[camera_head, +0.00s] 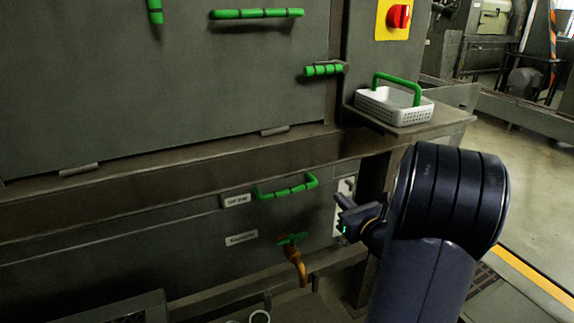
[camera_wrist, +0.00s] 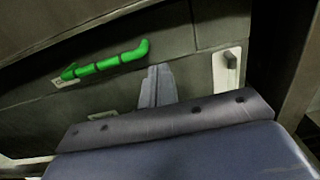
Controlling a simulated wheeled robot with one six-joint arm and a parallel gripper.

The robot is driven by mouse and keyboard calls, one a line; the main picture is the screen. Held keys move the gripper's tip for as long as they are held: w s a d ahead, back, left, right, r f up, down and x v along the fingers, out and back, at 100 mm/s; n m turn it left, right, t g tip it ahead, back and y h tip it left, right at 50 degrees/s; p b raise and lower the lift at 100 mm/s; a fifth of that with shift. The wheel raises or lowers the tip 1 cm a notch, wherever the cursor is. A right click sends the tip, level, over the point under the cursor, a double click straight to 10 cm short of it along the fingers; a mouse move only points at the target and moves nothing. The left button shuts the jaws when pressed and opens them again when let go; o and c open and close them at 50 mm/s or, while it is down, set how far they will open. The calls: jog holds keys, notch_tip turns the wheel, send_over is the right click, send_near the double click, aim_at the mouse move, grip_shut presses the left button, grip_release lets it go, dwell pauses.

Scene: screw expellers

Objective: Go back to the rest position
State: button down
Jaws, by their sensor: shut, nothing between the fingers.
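My gripper (camera_head: 345,215) is in front of the lower panel of the machine, to the right of the green drawer handle (camera_head: 287,188) and above the brass tap with its green lever (camera_head: 293,243). It is shut and empty. My dark arm rises from the bottom right of the head view and hides part of the machine's lower right side. In the wrist view, the shut grey fingers (camera_wrist: 157,86) point at the grey panel, to the right of and below the green handle (camera_wrist: 105,63). I cannot tell how far the fingertips are from the panel.
A white basket with a green handle (camera_head: 395,105) stands on a ledge above and behind my gripper. A red switch on a yellow plate (camera_head: 399,16) is above it. Green handles (camera_head: 257,13) sit on the upper doors. Open floor (camera_head: 540,190) lies to the right.

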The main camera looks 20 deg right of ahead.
aim_at(315, 175)
jog(key=w+b, duration=0.1)
jog(key=w, duration=0.9)
jog(key=shift+w+a, duration=0.15)
jog(key=shift+f, duration=0.15)
